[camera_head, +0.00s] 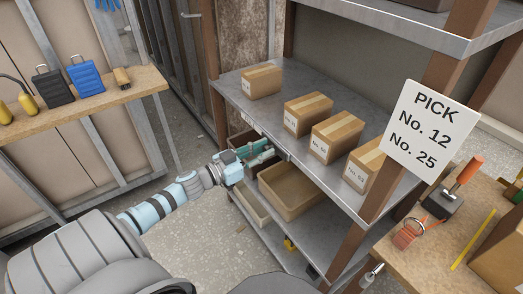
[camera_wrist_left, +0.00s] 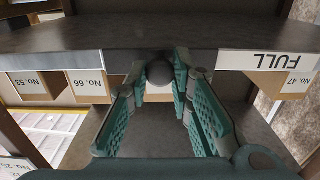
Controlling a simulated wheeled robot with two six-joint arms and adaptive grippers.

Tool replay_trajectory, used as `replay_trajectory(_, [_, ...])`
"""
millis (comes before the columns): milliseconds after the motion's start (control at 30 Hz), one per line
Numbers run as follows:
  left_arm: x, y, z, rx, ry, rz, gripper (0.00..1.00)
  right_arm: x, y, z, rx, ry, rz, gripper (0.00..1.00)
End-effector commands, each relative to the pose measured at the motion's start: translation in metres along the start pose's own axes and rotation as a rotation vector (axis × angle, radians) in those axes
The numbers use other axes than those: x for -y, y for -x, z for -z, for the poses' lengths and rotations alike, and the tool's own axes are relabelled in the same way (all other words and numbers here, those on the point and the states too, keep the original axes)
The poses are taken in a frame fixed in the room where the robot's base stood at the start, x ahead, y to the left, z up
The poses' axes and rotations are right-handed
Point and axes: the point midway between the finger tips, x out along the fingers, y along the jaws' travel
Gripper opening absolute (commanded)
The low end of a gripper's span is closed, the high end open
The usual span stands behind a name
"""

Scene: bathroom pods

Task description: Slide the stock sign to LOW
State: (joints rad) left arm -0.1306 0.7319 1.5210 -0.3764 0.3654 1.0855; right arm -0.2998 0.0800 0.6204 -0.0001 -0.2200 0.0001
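The stock sign runs along the front edge of the shelf. In the left wrist view, which is upside down, its white FULL panel (camera_wrist_left: 289,61) is uncovered, with a plain grey sliding plate (camera_wrist_left: 118,62) beside it. A dark round knob (camera_wrist_left: 160,73) stands out from the plate. My left gripper (camera_wrist_left: 164,76) is open, with its teal fingers on either side of the knob; whether either one touches it is unclear. In the head view, the left gripper (camera_head: 264,150) is at the shelf's front edge and hides part of the sign. My right gripper is not in view.
Several numbered cardboard boxes (camera_head: 335,136) stand on the shelf (camera_head: 305,158). An open brown bin (camera_head: 291,192) sits below, close to my left gripper. A PICK card (camera_head: 427,128) hangs at a post. A workbench with tools (camera_head: 420,250) stands at right.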

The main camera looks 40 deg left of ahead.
Motion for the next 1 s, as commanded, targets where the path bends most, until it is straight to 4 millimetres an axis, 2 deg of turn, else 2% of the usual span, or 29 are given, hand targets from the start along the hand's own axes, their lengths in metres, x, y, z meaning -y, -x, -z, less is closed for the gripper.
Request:
replay_trajectory(233, [0.001, 0.000, -0.001, 0.001, 0.000, 0.000, 0.00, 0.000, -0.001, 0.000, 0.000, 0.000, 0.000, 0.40])
replay_trajectory(333, [0.011, 0.000, -0.003, 0.000, -0.002, 0.000, 0.00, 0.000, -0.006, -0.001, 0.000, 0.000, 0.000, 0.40])
replay_trajectory(467, [0.040, -0.001, -0.006, 0.001, -0.004, 0.002, 0.00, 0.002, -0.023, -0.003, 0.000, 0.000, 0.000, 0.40])
replay_trajectory(600, [0.082, -0.001, -0.009, -0.003, -0.007, 0.001, 0.00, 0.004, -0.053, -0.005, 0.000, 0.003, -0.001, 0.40])
replay_trajectory(733, [0.114, -0.002, -0.008, -0.006, -0.006, 0.001, 0.00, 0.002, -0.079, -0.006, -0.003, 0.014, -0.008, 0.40])
replay_trajectory(867, [0.131, -0.001, -0.005, -0.002, -0.002, 0.001, 0.00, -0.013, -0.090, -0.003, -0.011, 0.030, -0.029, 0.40])
replay_trajectory(1000, [0.135, 0.000, -0.001, 0.001, 0.001, 0.001, 0.00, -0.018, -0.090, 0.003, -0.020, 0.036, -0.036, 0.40])
